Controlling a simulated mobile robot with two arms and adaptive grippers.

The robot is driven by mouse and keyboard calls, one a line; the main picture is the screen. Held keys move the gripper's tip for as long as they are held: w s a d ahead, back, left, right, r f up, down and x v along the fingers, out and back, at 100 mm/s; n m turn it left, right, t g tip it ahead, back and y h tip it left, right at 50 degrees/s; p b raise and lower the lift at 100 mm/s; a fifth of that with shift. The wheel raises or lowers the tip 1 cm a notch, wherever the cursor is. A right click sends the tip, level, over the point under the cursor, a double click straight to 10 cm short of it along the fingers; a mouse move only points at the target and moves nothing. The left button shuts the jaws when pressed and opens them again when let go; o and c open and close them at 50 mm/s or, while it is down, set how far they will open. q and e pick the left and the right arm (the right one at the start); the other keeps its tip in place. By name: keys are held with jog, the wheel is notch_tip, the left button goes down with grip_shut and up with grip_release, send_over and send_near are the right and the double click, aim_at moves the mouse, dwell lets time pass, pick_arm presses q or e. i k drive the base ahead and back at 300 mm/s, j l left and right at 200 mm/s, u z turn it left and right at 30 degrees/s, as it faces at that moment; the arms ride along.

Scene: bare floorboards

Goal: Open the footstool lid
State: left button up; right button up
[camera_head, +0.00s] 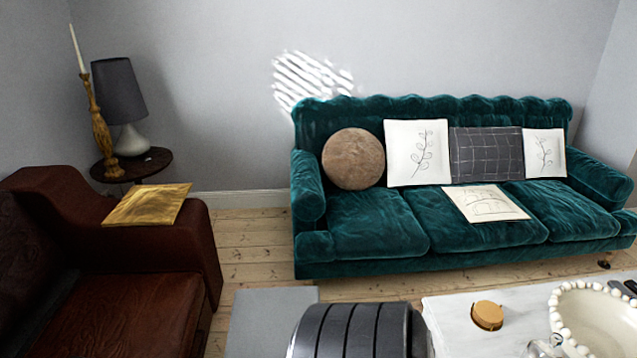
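I cannot tell for sure which thing is the footstool. A dark grey, ribbed, rounded form (350,332) rises at the bottom centre and is cut off by the lower edge; I cannot tell if it is the footstool or a part of me. A flat light grey surface (258,312) lies just left of it, partly hidden behind it and also cut off below. No raised lid shows on either. Neither of my grippers is in view.
A green velvet sofa (380,222) with cushions stands against the back wall. A brown leather armchair (165,240) is at left, by a round side table (155,165) with a lamp. A white table (455,325) fills the lower right. Bare floorboards (245,245) show between armchair and sofa.

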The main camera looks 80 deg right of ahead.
aim_at(263, 321)
jog(key=z, duration=2)
